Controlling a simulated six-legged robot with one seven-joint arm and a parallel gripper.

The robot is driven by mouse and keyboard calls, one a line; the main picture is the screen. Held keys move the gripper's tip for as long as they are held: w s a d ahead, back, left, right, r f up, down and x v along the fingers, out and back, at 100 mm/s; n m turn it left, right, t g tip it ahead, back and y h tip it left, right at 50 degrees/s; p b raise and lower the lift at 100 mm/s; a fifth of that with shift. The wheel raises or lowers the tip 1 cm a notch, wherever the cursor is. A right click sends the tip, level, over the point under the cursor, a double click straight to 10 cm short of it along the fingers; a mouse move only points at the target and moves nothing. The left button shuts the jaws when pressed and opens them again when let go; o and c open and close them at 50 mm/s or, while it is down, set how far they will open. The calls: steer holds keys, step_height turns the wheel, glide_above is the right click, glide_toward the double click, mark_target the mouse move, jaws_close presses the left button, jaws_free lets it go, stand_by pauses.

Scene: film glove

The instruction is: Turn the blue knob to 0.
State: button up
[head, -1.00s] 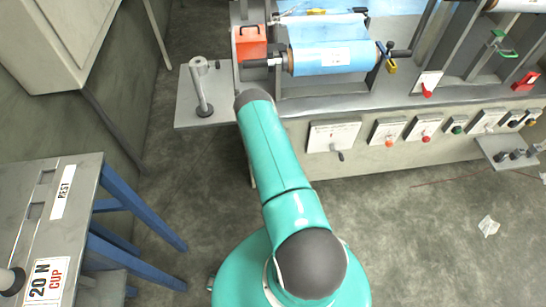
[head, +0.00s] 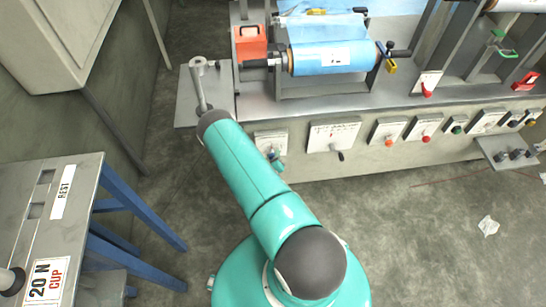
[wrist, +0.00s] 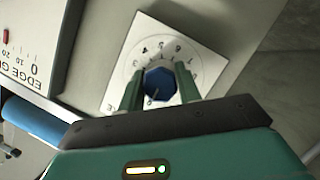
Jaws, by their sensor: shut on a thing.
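In the wrist view, the blue knob (wrist: 158,86) sits on a white square dial plate (wrist: 176,45) marked with a ring of digits. My gripper (wrist: 158,76) has one green finger on each side of the knob and is shut on it. A pale mark shows on the near part of the knob's face, but I cannot tell which digit it points to. Some of the dial is hidden behind the fingers and the gripper body. In the head view, a white plate (head: 270,140) shows on the machine front just right of my arm, with a teal part in front of it.
A blue film roll (head: 320,58) lies on the machine top. More plates with knobs, including a red knob (head: 426,139), line the front to the right. A metal table (head: 75,205) with blue legs stands at the left. The floor in front is mostly open.

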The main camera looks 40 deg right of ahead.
stand_by(0.3)
steer(key=o, duration=1)
steer(key=shift+c, duration=0.2)
steer(key=v, duration=1.4)
steer(key=shift+w, duration=0.1)
